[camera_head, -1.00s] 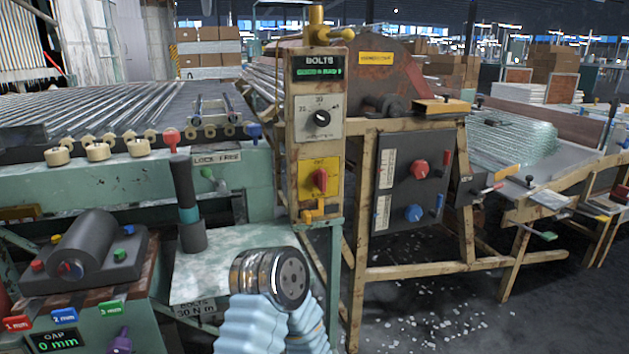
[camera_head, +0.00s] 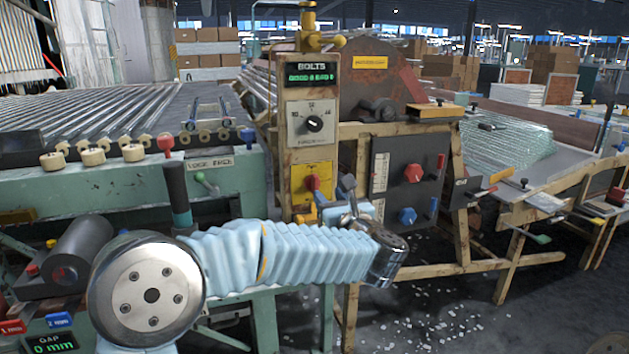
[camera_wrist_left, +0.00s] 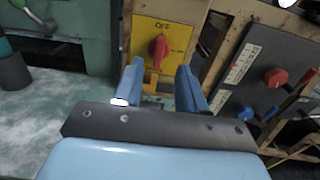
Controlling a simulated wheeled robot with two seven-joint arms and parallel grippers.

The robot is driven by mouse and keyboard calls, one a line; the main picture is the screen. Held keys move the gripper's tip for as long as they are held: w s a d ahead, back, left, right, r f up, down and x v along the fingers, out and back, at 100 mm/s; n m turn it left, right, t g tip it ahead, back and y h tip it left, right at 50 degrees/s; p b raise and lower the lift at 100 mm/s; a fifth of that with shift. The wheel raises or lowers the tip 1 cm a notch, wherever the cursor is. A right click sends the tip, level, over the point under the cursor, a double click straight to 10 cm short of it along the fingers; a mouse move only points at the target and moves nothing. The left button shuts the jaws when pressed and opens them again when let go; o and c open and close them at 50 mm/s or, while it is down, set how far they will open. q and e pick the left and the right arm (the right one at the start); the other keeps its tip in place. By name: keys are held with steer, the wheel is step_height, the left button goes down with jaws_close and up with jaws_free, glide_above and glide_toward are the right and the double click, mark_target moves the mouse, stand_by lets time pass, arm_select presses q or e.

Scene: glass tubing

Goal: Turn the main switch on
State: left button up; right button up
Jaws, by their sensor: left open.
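The main switch is a red rotary knob (camera_head: 312,183) on a yellow plate low on the beige control post. In the left wrist view the red knob (camera_wrist_left: 158,47) stands upright, under the word OFF. My left gripper (camera_head: 331,190) is in front of the post, just right of the knob in the head view. In the left wrist view its two blue fingers (camera_wrist_left: 160,70) are apart and empty, with the knob framed between and beyond their tips. Whether a finger touches the knob I cannot tell. My right gripper is not in view.
Above the switch are a dial (camera_head: 313,124) and the BOLTS display (camera_head: 311,74). A dark panel (camera_head: 408,187) with red and blue knobs stands to the right. A dark upright lever (camera_head: 177,190) stands left of the post, near my arm. A roller bed (camera_head: 100,110) lies behind.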

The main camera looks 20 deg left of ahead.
mark_target(317, 182)
arm_select(q)
steer(key=p+x, duration=0.1)
steer(key=x, duration=0.7)
steer(key=shift+w+a+p, duration=0.25)
steer(key=shift+w+p, duration=0.05)
steer(key=shift+p, duration=0.1)
steer(key=shift+c, duration=0.4)
jaws_close()
